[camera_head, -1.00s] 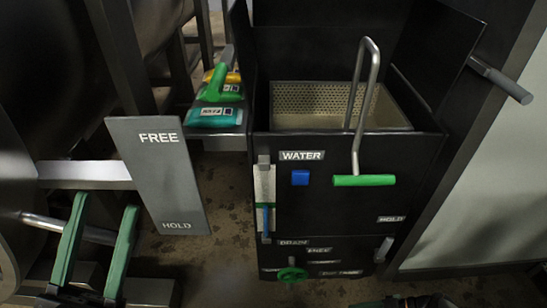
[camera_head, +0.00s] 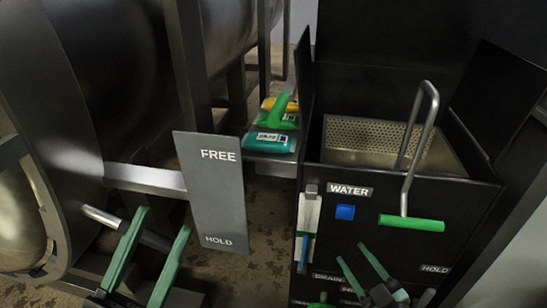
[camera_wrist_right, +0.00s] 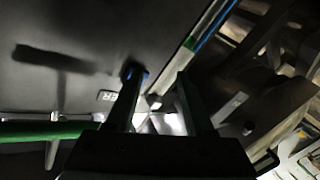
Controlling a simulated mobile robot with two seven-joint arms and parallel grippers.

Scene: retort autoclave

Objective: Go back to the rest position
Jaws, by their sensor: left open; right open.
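My left gripper (camera_head: 163,221) is open at the lower left in the head view. Its two green fingers stand at a grey metal bar (camera_head: 103,216), which passes behind or between them; I cannot tell which. My right gripper (camera_head: 352,254) is open and empty in the head view, in front of the lower part of the black water cabinet (camera_head: 385,222). In the right wrist view its two dark fingers (camera_wrist_right: 158,73) are spread apart with nothing between them, close to the cabinet's front.
A basket handle with a green grip (camera_head: 411,223) hangs over the cabinet front near my right gripper. The FREE/HOLD plate (camera_head: 218,195) stands between my grippers. Colored pouches (camera_head: 270,142) lie on a shelf. A large dark vessel (camera_head: 95,80) fills the left.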

